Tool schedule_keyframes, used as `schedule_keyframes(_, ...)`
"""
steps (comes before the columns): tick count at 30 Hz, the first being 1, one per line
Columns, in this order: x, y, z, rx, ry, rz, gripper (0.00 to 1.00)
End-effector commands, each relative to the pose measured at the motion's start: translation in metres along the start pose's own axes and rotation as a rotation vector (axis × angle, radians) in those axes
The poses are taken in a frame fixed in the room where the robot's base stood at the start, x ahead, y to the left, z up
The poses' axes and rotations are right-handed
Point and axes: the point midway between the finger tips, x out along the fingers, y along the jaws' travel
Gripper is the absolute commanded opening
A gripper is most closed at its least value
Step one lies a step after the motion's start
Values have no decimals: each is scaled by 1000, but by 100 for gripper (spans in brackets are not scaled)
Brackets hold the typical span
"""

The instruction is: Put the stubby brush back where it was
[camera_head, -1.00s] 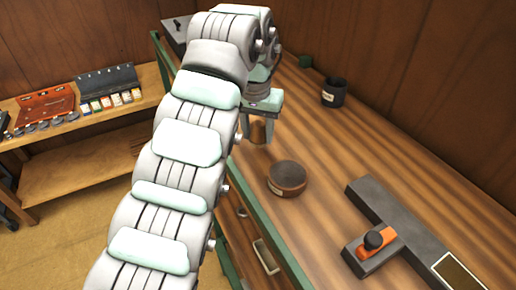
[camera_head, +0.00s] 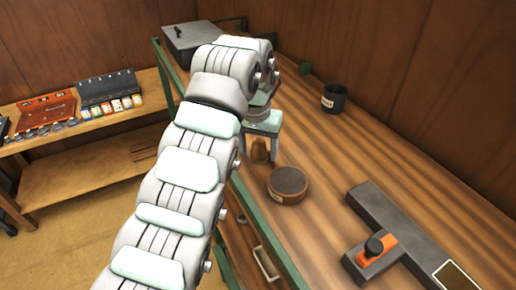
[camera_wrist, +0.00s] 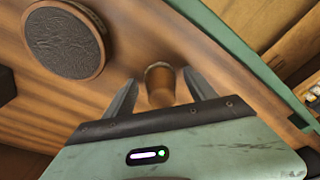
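The short brown, round-bodied thing (camera_wrist: 160,85), which I take for the stubby brush, is between the fingers of my gripper (camera_wrist: 160,77). In the wrist view a gap shows on each side of it, so the fingers are open around it. In the head view the brush (camera_head: 259,150) shows small under my gripper (camera_head: 262,147), near the bench's left edge. It looks upright on the wooden bench, but its contact with the bench is hard to see.
A round dark-topped tin (camera_head: 288,185) stands just right of the brush; it also shows in the wrist view (camera_wrist: 65,40). A dark cup (camera_head: 334,98), a grey T-shaped block with an orange-and-black knob (camera_head: 374,248) and a grey box (camera_head: 195,40) share the bench. A green rail (camera_head: 270,235) edges it.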

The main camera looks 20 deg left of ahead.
Motion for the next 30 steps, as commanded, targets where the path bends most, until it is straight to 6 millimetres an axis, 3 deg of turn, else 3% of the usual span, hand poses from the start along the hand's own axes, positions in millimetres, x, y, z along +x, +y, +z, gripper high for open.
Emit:
schedule_keyframes(11, -6, 0, 0, 0, 0, -1, 65)
schedule_keyframes(16, -31, 0, -1, 0, 3, -4, 65)
schedule_keyframes(21, -68, -1, -2, -1, 1, -1, 65)
schedule_keyframes(30, -79, 0, -1, 1, -1, 0, 65)
